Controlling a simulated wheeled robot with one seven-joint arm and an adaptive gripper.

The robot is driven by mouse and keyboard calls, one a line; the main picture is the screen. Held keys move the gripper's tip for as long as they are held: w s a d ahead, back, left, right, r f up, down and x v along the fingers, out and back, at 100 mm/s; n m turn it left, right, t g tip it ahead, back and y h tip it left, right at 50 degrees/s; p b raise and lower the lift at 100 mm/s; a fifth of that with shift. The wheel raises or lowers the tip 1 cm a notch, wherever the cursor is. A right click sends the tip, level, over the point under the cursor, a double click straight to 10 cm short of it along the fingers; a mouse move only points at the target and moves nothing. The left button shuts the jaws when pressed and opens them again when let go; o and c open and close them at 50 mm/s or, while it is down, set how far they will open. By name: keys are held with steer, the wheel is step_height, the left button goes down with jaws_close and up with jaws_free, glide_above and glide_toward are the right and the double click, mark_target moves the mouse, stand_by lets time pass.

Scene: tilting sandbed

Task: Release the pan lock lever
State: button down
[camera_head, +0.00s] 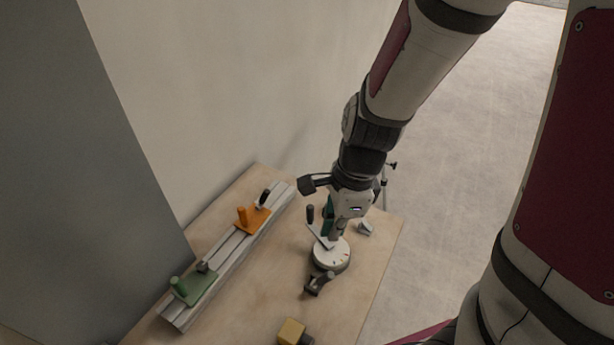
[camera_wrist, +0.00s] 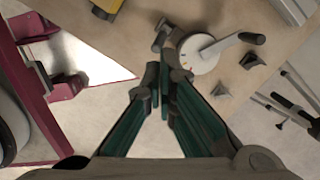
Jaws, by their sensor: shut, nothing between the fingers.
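A round white dial (camera_head: 331,256) with small coloured marks lies on the wooden table, and it also shows in the wrist view (camera_wrist: 199,62). A pale crank arm with a dark knob (camera_head: 311,213) reaches out from it; the knob shows in the wrist view (camera_wrist: 252,38). A dark grey lever-like piece (camera_head: 318,283) sits at the dial's near edge, also in the wrist view (camera_wrist: 162,36). I cannot tell for sure which part is the pan lock lever. My gripper (camera_wrist: 164,78), with teal fingers, is shut and empty beside the dial. Contact with it is unclear.
A grey rail (camera_head: 231,258) carries an orange block (camera_head: 252,218) and a green block (camera_head: 190,287) on the left. A yellow block (camera_head: 291,331) sits at the near edge. A small grey piece (camera_head: 365,228) lies right of the dial. A tripod-like stand (camera_head: 385,180) is behind the table.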

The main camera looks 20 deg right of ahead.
mark_target(322, 280)
steer(key=s+d+f+m+g+h+p, duration=0.1)
steer(key=s+d+f+m+p, duration=0.2)
steer(key=s+f+m, duration=0.2)
step_height(322, 280, down, 2)
steer(key=m, duration=0.4)
steer(key=shift+s+d+g+h, duration=0.2)
steer(key=shift+s+g+h, duration=0.1)
steer(key=shift+s+h, duration=0.1)
steer(key=shift+f, duration=0.25)
step_height(322, 280, down, 9)
steer(key=s, duration=0.1)
steer(key=w+a, duration=0.1)
steer(key=w+a+p, duration=0.1)
steer(key=w, duration=0.1)
steer(key=shift+w+r, duration=0.1)
steer(key=shift+r, duration=0.05)
steer(key=shift+w+a+b, duration=0.15)
steer(key=shift+w+b, duration=0.1)
steer(key=shift+b, duration=0.05)
